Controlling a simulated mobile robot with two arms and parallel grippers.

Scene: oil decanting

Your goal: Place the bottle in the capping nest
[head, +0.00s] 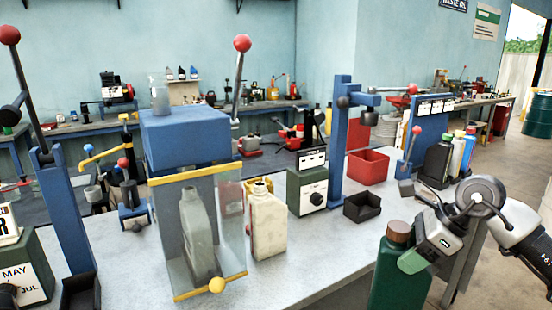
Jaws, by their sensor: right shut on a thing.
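A dark green bottle (388,278) with a brown cap (398,232) is at the lower right, close to the camera and upright, its base cut off by the picture edge. My right gripper (412,262) is shut on its upper side, below the cap. A cream bottle (266,226) stands uncapped on the grey bench. A grey bottle (197,235) stands behind the clear guard of a blue-topped station with yellow bars. I cannot tell for sure which fixture is the capping nest. My left gripper is not in view.
A green box with a dial (308,193) is beside the cream bottle. Several bottles stand at right. The bench (330,238) is clear in front of the black tray.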

